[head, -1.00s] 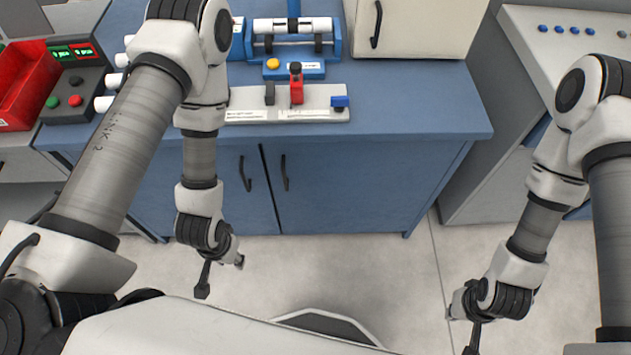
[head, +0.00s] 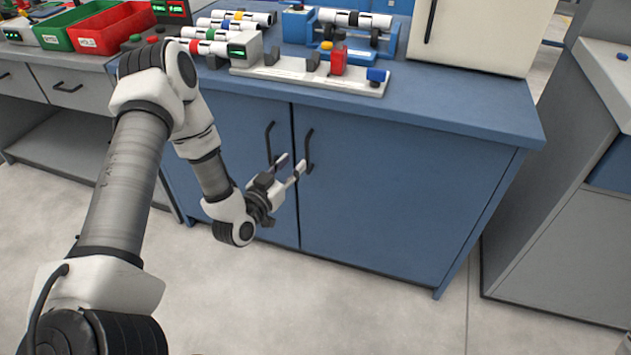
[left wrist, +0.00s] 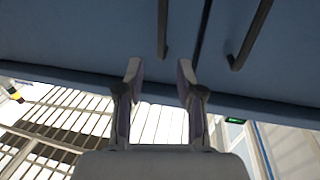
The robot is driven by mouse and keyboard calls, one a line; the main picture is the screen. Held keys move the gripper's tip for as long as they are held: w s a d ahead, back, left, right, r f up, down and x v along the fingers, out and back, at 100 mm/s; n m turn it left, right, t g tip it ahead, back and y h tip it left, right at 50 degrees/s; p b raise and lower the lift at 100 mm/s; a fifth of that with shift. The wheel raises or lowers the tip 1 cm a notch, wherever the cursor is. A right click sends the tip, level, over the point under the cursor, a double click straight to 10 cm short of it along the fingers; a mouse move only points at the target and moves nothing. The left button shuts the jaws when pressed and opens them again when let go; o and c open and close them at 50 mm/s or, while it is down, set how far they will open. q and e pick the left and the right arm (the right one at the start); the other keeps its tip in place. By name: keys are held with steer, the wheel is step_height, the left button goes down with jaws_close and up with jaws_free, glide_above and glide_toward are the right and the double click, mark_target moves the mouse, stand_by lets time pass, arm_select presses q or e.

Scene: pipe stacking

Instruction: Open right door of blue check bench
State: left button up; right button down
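The blue check bench (head: 480,115) has two blue doors in its front, both looking closed. The right door (head: 390,200) has a dark vertical handle (head: 308,150) by the centre seam. The left door (head: 235,140) has its own dark handle (head: 270,143) just left of the seam. My left gripper (head: 290,166) is in front of the handles, near the lower part of the right one, fingers apart and empty. In the left wrist view the gripper (left wrist: 160,72) is open, with two dark bars beyond its fingertips. My right gripper is out of view.
A white fixture (head: 250,68) with red and blue parts stands on the bench top, with a beige cabinet (head: 480,35) behind right. A grey cabinet (head: 560,190) stands right. Floor before the right door is clear.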

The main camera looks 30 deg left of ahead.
mark_target(307, 148)
arm_select(q)
steer(key=w, duration=0.5)
steer(key=w+b, duration=0.1)
steer(key=w, duration=0.1)
steer(key=shift+w+a+f, duration=0.2)
steer(key=shift+w+a, duration=0.05)
steer(key=shift+w+r, duration=0.15)
steer(key=shift+w, duration=0.1)
jaws_close()
